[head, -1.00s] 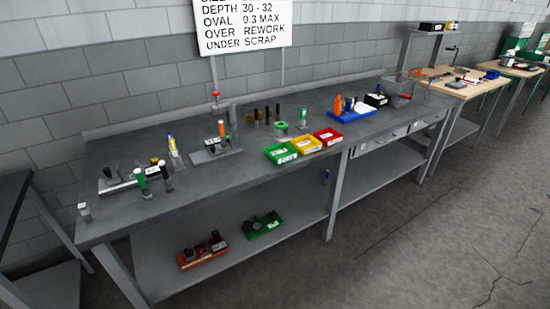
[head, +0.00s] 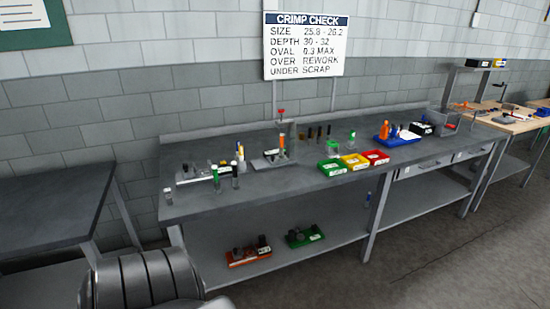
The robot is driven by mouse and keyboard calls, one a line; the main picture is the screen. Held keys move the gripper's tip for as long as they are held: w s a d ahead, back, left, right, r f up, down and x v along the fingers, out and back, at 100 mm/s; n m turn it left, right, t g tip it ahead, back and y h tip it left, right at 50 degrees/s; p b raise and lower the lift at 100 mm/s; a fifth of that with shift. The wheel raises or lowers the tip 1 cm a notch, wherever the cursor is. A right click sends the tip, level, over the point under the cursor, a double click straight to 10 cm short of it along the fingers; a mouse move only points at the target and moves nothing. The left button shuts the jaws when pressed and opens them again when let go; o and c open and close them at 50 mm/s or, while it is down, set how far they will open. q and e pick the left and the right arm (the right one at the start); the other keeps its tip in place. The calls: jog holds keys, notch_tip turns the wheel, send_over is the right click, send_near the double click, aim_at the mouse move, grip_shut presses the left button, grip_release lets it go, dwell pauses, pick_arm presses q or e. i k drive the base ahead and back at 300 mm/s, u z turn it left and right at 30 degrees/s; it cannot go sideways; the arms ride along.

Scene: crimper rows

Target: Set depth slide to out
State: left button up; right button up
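I cannot pick out the depth slide for certain at this distance. A low metal gauge-like device (head: 200,177) lies at the left end of the grey workbench (head: 310,182), with upright handled pieces close around it. Right of it a small stand (head: 272,162) has a flat base, with an orange-topped piece on it and a red knob above. Which of these carries the slide, and its setting, is too small to tell. Neither of my grippers is in view.
A Crimp Check sign (head: 305,45) stands behind the bench. Green (head: 331,168), yellow (head: 355,162) and red (head: 376,158) trays line the front edge; a blue tray (head: 398,140) is farther right. A dark table (head: 50,205) stands left. A dark ribbed shape at lower left is unclear.

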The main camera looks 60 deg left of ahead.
aim_at(274, 160)
jog(key=z, duration=0.2)
jog(key=i, duration=1.75)
jog(key=u, duration=0.3)
jog(key=i, duration=1.05)
jog(key=u, duration=1.65)
jog(key=i, duration=0.85)
jog(key=u, duration=0.8)
